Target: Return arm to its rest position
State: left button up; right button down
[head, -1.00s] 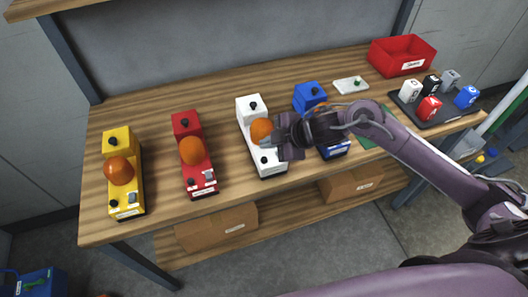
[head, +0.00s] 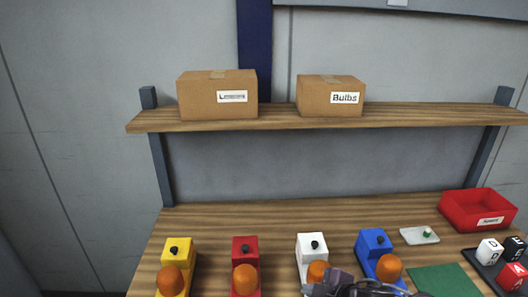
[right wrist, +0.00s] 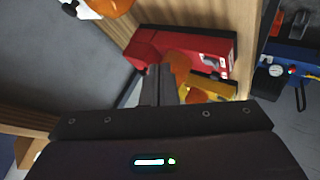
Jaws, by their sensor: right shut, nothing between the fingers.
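My right gripper (head: 322,288) shows at the bottom edge of the head view, partly cut off, in front of the white unit (head: 311,247) and the blue unit (head: 373,242). In the right wrist view its fingers (right wrist: 158,72) are shut together with nothing between them. Beyond them are the red unit (right wrist: 205,45) and yellow unit (right wrist: 222,88); contact cannot be told. In the head view the yellow unit (head: 177,248) and red unit (head: 245,250) stand to the left. Each unit has an orange dome. My left gripper is not in view.
The wooden bench (head: 215,220) has clear room behind the units. A shelf (head: 280,122) above holds two cardboard boxes. At the right are a red bin (head: 470,218), a green mat (head: 445,281) and a dark tray with cubes. A blue box (right wrist: 285,72) shows in the wrist view.

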jog(key=s+d+f+m+g+h, duration=0.1)
jog(key=s+d+m+g+h, duration=0.2)
jog(key=s+m, duration=0.5)
jog(key=s+d+f+m+g+h, duration=0.2)
jog(key=s+d+m+h, duration=0.3)
jog(key=s, duration=0.6)
notch_tip(320, 180, down, 36)
jog(key=s+g+y+b, duration=0.1)
jog(key=s+y+b, duration=0.1)
jog(key=b, duration=0.2)
jog(key=s+d+f+g+b, duration=0.1)
jog(key=s+d+f+b, duration=0.1)
jog(key=s+f, duration=1.7)
jog(key=shift+d+f+b, duration=0.15)
jog(key=shift+d+b, duration=0.2)
jog(key=shift+b, duration=0.2)
